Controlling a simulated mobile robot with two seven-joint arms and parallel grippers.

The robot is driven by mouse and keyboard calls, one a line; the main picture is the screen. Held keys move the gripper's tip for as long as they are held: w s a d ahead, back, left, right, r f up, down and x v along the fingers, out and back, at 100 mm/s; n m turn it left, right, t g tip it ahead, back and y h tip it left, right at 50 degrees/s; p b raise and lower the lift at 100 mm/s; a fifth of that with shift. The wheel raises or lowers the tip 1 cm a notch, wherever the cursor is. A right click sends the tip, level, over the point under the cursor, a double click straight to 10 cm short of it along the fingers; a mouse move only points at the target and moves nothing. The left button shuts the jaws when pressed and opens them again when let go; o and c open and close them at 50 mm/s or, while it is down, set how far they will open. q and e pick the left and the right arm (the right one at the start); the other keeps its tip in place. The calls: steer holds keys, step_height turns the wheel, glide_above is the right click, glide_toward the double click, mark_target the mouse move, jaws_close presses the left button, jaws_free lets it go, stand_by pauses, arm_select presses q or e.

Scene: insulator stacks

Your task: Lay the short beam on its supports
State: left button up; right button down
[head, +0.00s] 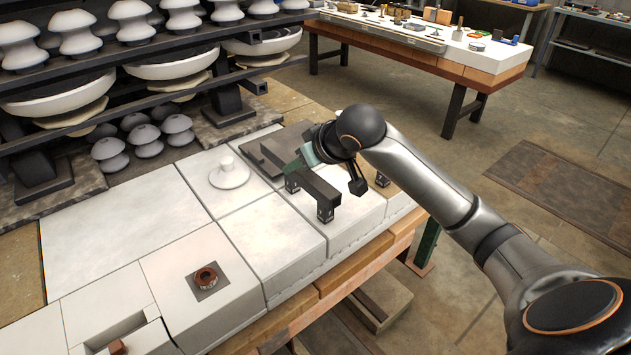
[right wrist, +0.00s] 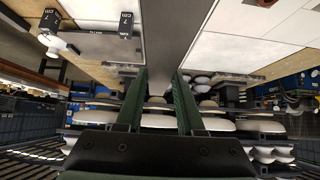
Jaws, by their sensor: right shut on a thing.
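The short beam (head: 314,185), a dark grey bar, is above the white slab in the head view. It also shows large between the fingers in the right wrist view (right wrist: 175,30). My right gripper (head: 334,168) is shut on it. Dark supports show under its near end (head: 327,212) and by its left side (head: 292,184). In the right wrist view, two dark blocks marked 7 cm (right wrist: 126,25) (right wrist: 50,20) lie left of the beam. I cannot tell whether the beam touches the supports. My left gripper is not in view.
A white insulator (head: 229,174) stands left of the beam, near a flat dark plate (head: 262,157). A reddish-brown ring (head: 206,279) is on the nearer slab. Shelves of white insulators (head: 165,68) stand at the back left. The large left slab (head: 120,215) is clear.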

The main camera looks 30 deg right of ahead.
steer(key=w+d+f+b, duration=0.1)
steer(key=w+d+f, duration=0.8)
steer(key=f, duration=0.3)
steer(key=shift+w+d+f, duration=0.15)
steer(key=shift+w+f, duration=0.2)
steer(key=shift+w, duration=0.4)
steer(key=shift+f, duration=0.1)
steer(key=shift+f, duration=0.5)
steer(key=c, duration=0.5)
jaws_free()
steer(key=shift+f, duration=0.1)
